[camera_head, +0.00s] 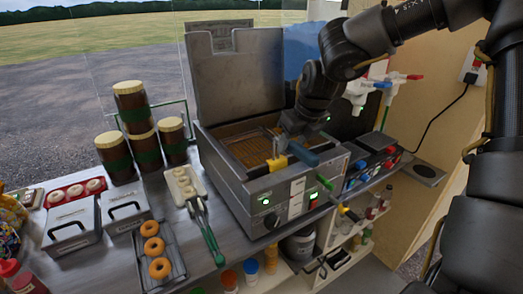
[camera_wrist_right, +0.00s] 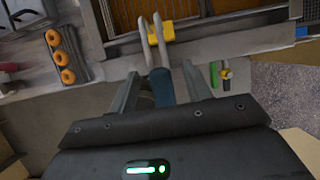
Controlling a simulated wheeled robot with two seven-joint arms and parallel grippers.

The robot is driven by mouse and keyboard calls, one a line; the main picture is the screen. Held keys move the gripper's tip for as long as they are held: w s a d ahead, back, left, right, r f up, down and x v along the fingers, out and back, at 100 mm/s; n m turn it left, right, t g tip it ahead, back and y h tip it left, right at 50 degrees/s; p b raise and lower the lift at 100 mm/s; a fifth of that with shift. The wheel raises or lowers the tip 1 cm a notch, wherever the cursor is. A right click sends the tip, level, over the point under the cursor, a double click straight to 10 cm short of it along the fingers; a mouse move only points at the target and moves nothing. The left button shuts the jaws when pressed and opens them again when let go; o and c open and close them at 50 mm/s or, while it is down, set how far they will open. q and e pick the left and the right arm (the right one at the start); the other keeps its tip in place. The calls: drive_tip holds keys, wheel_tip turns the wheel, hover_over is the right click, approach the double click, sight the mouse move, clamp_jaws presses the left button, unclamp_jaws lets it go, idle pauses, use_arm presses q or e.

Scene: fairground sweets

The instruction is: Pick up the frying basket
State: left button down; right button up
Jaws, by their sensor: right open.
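The frying basket sits in the open well of the steel fryer (camera_head: 262,197), in brown oil. Its blue handle (camera_head: 300,154) sticks out over the fryer's front edge, with a yellow piece (camera_head: 277,163) at its inner end. My right gripper (camera_head: 300,139) is open at the handle and hides part of it. In the right wrist view, the blue handle (camera_wrist_right: 163,88) lies between the two spread fingers of my right gripper (camera_wrist_right: 160,84), with a gap on each side. The yellow piece (camera_wrist_right: 161,34) is ahead of them. My left gripper is out of view.
The fryer's raised lid (camera_head: 238,75) stands behind the well. Tongs (camera_head: 204,225) and a tray of doughnuts (camera_head: 160,268) lie to the left. Barrel-shaped containers (camera_head: 133,108) are stacked further back. A box with red and blue knobs (camera_head: 372,160) stands right of the fryer.

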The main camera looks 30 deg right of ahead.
drive_tip(key=shift+x, duration=0.95)
drive_tip(key=shift+r, duration=0.1)
drive_tip(key=shift+s, duration=0.1)
drive_tip(key=shift+c, duration=0.3)
clamp_jaws()
drive_tip(key=shift+r, duration=0.1)
